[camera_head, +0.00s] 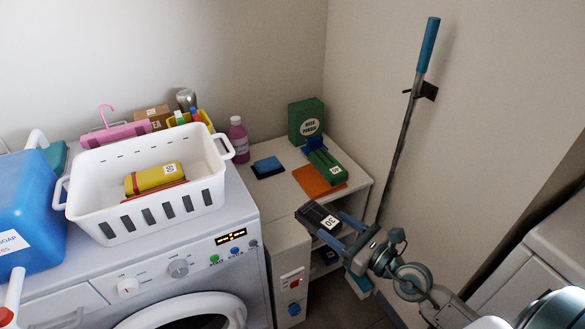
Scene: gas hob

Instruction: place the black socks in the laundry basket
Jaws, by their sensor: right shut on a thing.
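The white laundry basket (108,164) stands on top of the washing machine at the left. A folded yellow item (150,179) with a white label lies in it, on top of a red one. My right gripper (335,228) is right of the basket, in front of the low white cabinet. It is shut on a folded black item with a white label, which looks like the black socks (312,212). The socks are held in the air, clear of the basket. My left gripper does not show.
A blue container (28,210) stands left of the basket. Behind it are a pink hanger item (115,134) and a pink bottle (238,140). The cabinet top holds a green box (306,120), a blue-black item (268,167) and an orange item (319,182). A blue-handled pole (428,45) leans against the wall.

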